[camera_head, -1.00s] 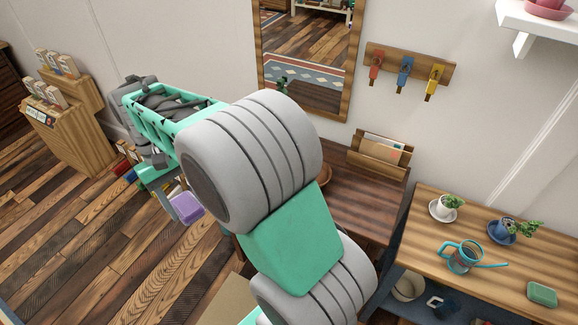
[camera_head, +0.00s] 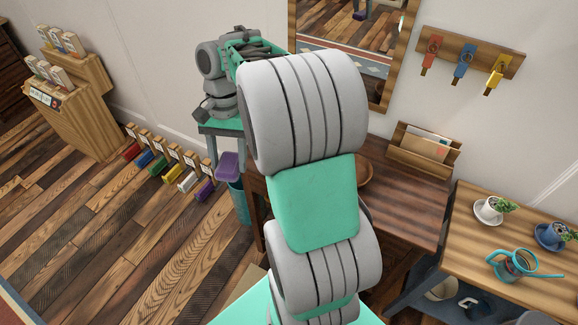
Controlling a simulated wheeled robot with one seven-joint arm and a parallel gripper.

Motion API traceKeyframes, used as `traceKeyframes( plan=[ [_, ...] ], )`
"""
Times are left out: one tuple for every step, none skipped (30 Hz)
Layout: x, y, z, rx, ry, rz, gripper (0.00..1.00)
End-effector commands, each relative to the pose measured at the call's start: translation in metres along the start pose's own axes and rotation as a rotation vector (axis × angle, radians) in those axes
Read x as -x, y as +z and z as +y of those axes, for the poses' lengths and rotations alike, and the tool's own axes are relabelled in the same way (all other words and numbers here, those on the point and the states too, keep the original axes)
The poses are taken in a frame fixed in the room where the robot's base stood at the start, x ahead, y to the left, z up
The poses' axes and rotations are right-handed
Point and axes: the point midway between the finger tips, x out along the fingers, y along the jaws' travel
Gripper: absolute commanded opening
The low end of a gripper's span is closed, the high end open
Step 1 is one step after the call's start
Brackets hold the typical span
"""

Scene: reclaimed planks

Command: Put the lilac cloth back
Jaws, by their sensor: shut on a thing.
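The lilac cloth (camera_head: 229,166) shows as a small purple block left of the large grey arm joint. My gripper (camera_head: 224,150) is shut on it from above and holds it off the floor, left of the dark desk. My own arm covers much of the middle of the view, and the finger contact is small and partly hidden.
A row of small coloured items with pale labels (camera_head: 171,172) stands along the wall to the left, one of them purple (camera_head: 204,190). A wooden display stand (camera_head: 73,117) is at far left. The dark desk (camera_head: 405,195) and a plant bench (camera_head: 470,225) are right. Left floor is open.

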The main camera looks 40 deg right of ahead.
Motion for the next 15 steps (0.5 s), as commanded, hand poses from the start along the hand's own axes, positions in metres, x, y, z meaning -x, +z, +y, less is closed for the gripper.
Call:
traceKeyframes(
  plan=[
    [-0.008,-0.011,0.014,-0.146,-0.043,0.001,0.21],
    [-0.01,-0.016,0.022,-0.244,-0.07,0.001,0.21],
    [-0.013,-0.023,0.032,-0.381,-0.109,0.001,0.21],
    [-0.016,-0.028,0.04,-0.488,-0.139,0.001,0.21],
    [-0.019,-0.032,0.049,-0.6,-0.17,0.002,0.21],
    [-0.023,-0.038,0.059,-0.751,-0.212,0.002,0.21],
    [-0.025,-0.042,0.068,-0.865,-0.245,0.003,0.21],
    [-0.028,-0.046,0.076,-0.982,-0.278,0.003,0.21],
    [-0.031,-0.05,0.086,-1.131,-0.32,0.004,0.21],
    [-0.034,-0.053,0.094,-1.236,-0.35,0.005,0.21],
    [-0.036,-0.056,0.1,-1.337,-0.378,0.005,0.21],
    [-0.038,-0.059,0.108,-1.458,-0.411,0.005,0.21],
    [-0.04,-0.06,0.113,-1.537,-0.434,0.004,0.21],
    [-0.041,-0.062,0.118,-1.61,-0.453,0.005,0.21],
    [-0.042,-0.063,0.123,-1.69,-0.476,0.004,0.21]
  ],
)
